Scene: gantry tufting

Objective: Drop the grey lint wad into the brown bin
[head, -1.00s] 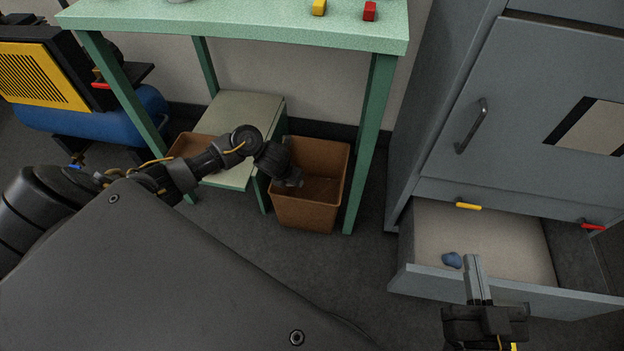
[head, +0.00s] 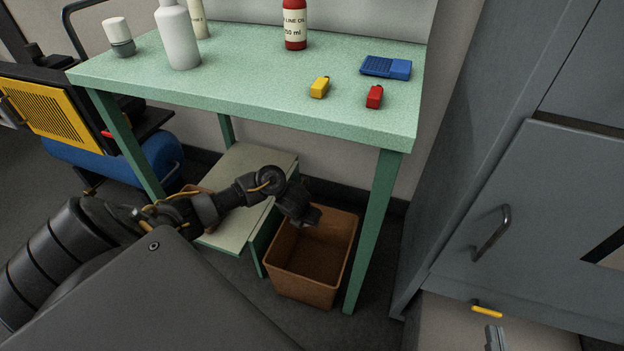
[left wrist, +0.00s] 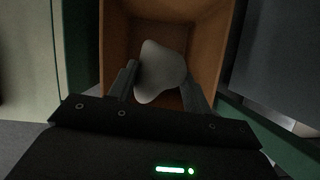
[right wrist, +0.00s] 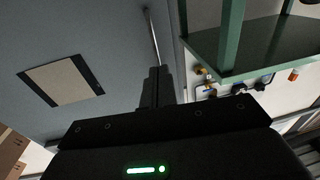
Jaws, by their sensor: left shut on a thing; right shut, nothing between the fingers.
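The brown bin (head: 305,288) stands on the floor under the right end of the green table. My left gripper (head: 309,217) is just over the bin's opening. In the left wrist view the grey lint wad (left wrist: 160,70) is between the fingers of my left gripper (left wrist: 158,88), which is shut on it, with the brown bin's walls (left wrist: 207,28) around and beyond it. In the head view the wad is not visible.

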